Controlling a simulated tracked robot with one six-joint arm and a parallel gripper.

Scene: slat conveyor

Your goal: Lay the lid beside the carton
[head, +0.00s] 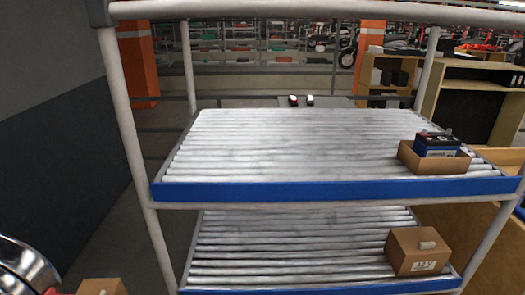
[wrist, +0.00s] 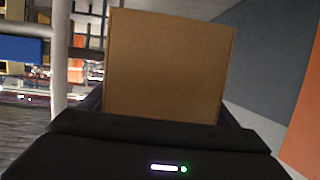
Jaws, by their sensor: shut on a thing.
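The lid (wrist: 168,65) is a flat brown cardboard panel that fills the middle of the wrist view. My gripper (wrist: 162,125) is shut on it; the fingertips are mostly hidden. In the head view, a cut-off brown cardboard piece (head: 101,287) at the bottom left edge looks like the same lid, off the rack. The open carton (head: 432,164) stands at the right front of the upper shelf (head: 270,145). A blue and black battery (head: 436,144) sits in it and rises above its rim.
The upper shelf's slats are bare left of the open carton. A blue front edge (head: 330,190) and grey posts (head: 126,110) frame the rack. A wooden desk (head: 470,95) stands behind right.

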